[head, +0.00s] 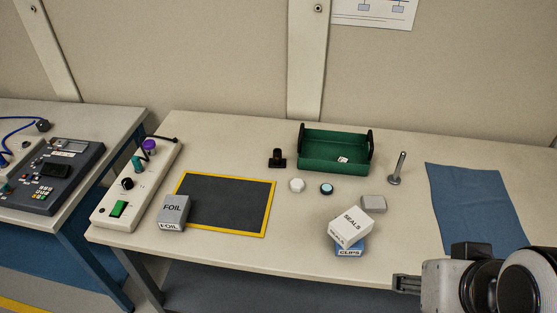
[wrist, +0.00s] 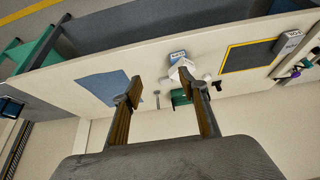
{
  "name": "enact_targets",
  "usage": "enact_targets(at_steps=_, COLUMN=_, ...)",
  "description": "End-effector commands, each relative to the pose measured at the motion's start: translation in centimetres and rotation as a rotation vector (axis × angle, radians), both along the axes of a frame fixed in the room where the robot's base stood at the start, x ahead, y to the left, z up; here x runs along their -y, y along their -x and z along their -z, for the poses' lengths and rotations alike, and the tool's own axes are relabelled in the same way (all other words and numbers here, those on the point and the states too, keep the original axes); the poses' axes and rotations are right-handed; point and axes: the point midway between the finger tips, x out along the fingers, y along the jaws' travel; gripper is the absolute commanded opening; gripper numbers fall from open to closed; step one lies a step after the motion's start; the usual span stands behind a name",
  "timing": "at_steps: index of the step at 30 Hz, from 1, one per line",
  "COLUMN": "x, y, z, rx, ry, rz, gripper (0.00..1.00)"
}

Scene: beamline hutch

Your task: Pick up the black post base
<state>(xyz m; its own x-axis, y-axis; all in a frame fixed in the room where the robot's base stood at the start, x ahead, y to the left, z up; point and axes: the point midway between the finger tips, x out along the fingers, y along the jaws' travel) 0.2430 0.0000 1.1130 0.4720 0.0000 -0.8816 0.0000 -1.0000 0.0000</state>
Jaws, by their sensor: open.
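The black post base (head: 277,160) stands upright on the table, left of the green tray (head: 335,156) and behind the yellow-edged dark mat (head: 231,203). In the wrist view the black post base (wrist: 217,85) is small, just right of one fingertip. My gripper shows at the lower right of the head view, where its fingers (head: 407,284) reach in at the table's front edge, far from the post base. In the wrist view my gripper (wrist: 165,93) is open, with nothing between its fingers.
A SEALS box (head: 350,228) rests on a blue CLIPS box (head: 350,249).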

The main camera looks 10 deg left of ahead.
Motion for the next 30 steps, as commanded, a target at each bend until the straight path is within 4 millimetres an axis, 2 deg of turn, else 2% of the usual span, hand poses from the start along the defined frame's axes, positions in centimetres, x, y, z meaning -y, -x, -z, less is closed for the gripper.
enact_targets(at_steps=20, x=0.0, y=-0.3, z=-0.1, rx=0.003, ry=0.001, rz=-0.002, gripper=0.39)
enact_targets(at_steps=26, x=-0.1, y=-2.4, z=-0.5, rx=0.021, ry=0.007, rz=-0.009, gripper=0.39)
enact_targets(at_steps=30, x=-0.2, y=-5.0, z=-1.0, rx=0.047, ry=0.014, rz=-0.02, gripper=0.39)
